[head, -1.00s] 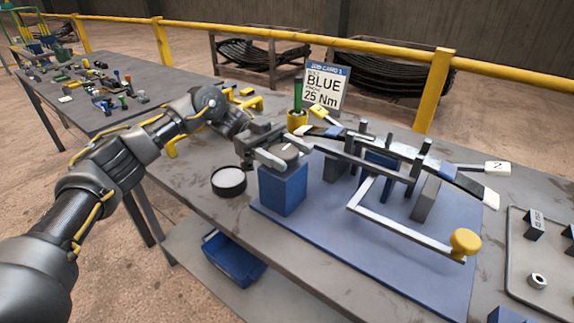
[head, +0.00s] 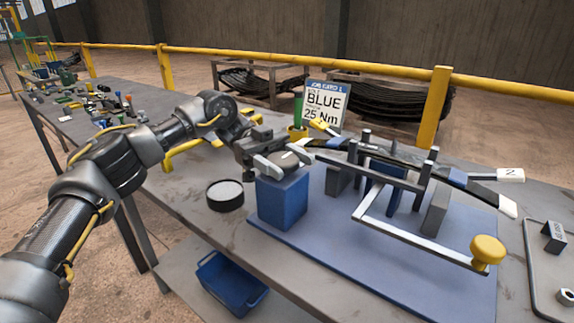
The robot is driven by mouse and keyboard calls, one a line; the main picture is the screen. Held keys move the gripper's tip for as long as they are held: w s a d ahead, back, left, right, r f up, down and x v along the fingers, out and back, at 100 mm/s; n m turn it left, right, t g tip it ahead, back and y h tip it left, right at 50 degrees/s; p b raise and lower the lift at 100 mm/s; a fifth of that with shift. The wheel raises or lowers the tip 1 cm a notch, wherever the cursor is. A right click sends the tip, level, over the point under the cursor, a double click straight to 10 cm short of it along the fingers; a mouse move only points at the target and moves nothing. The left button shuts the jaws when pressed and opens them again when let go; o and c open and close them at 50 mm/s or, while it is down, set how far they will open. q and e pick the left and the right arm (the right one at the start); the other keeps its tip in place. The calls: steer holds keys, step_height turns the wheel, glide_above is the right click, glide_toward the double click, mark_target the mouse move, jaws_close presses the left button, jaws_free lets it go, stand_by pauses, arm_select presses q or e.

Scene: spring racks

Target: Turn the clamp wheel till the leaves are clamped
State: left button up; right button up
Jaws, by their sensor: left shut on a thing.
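The clamp wheel (head: 284,160) is a small grey disc with a pale mark, on top of a blue block (head: 283,202). My left gripper (head: 283,163) comes in from the left and is shut on the wheel, with a finger on either side of it. To the right, the dark leaves (head: 410,161) with pale ends lie across the clamp fixture between upright posts. A white tag marked 2 (head: 510,174) is at their right end and a yellow tag (head: 323,126) at their left. My right gripper is not in view.
A crank arm with a yellow knob (head: 487,251) reaches over the front of the blue base plate (head: 345,262). A round black dish (head: 225,195) stands left of the block. A job card reading BLUE 25 Nm (head: 326,103) stands behind.

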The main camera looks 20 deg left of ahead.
mark_target(272, 153)
arm_select(q)
steer(key=o, duration=1)
steer(key=shift+d, duration=0.1)
steer(key=shift+c, duration=0.2)
steer(key=v, duration=1)
steer(key=shift+w+a, duration=0.2)
steer(key=shift+a, duration=0.15)
